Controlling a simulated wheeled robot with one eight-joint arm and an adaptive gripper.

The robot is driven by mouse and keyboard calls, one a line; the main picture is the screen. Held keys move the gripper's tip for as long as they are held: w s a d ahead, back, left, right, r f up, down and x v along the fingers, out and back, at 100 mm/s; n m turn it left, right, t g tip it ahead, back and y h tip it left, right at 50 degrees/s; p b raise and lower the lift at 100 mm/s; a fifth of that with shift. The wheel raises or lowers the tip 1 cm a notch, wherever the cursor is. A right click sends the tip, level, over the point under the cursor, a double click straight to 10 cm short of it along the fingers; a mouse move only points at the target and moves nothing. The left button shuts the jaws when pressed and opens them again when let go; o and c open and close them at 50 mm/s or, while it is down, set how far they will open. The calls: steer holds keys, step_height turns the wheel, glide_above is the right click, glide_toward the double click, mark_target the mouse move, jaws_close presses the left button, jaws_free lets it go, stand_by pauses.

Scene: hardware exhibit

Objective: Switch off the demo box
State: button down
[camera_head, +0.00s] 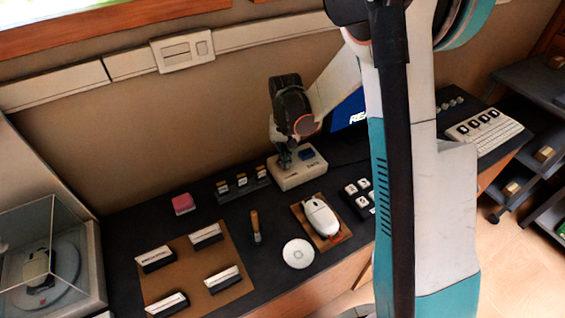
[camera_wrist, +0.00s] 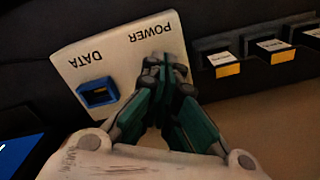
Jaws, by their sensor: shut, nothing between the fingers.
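The demo box (camera_head: 297,173) is a low cream box on the dark counter, near the wall. In the wrist view the demo box (camera_wrist: 72,57) shows upside-down labels POWER and DATA. A blue socket-like part (camera_wrist: 98,93) sits by DATA; it also shows in the head view (camera_head: 306,154). My gripper (camera_wrist: 163,68) is shut and empty, its fingertips over the box at the POWER side. The fingers hide whatever lies under POWER, so the switch and its position cannot be seen. I cannot tell whether the fingertips touch the box. In the head view my gripper (camera_head: 284,160) is above the box's left part.
A rack of small labelled blocks (camera_head: 241,183) stands close left of the box. A white mouse (camera_head: 321,216) on a brown pad, a white disc (camera_head: 298,253) and black key blocks (camera_head: 360,192) lie in front. A blue screen (camera_head: 350,108) stands behind on the right.

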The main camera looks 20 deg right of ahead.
steer(key=shift+f+b, duration=0.35)
steer(key=shift+f, duration=0.1)
steer(key=shift+r, duration=0.15)
steer(key=shift+r+p, duration=2.15)
steer(key=shift+r, duration=1.25)
steer(key=shift+r, duration=0.2)
steer(key=s+r+n+t, duration=0.2)
steer(key=s+r+t, duration=0.1)
steer(key=s+r, duration=0.8)
steer(key=s+r+n+t, duration=0.1)
steer(key=s+r+t, duration=0.1)
steer(key=s, duration=0.4)
steer(key=s+r+t, duration=0.2)
steer(key=s+r, duration=0.2)
steer(key=s, duration=0.2)
steer(key=shift+s+r+n+b, duration=0.2)
steer(key=shift+r+n+b, duration=0.1)
steer(key=shift+n, duration=0.1)
